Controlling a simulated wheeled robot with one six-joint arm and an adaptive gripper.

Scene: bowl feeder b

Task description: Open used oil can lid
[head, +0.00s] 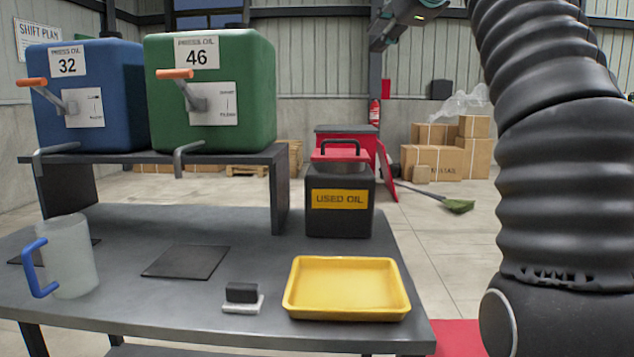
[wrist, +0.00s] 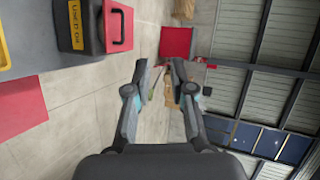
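The used oil can (head: 339,222) is a dark box with a yellow "USED OIL" label, standing upright on the table's right rear part. Its red lid (head: 325,157) has a black arched handle (head: 340,143) and sits on top, apparently closed. In the wrist view the can (wrist: 91,40) lies sideways at the upper left, with the lid (wrist: 127,28) pointing right. My gripper (wrist: 159,66) is open and empty in the wrist view, apart from the can.
A yellow tray (head: 346,314) lies in front of the can. A black-and-white block (head: 242,298), a dark mat (head: 186,262) and a blue-handled jug (head: 75,262) are further left. Blue (head: 105,110) and green (head: 240,110) oil tanks stand on a shelf (head: 270,153) at left.

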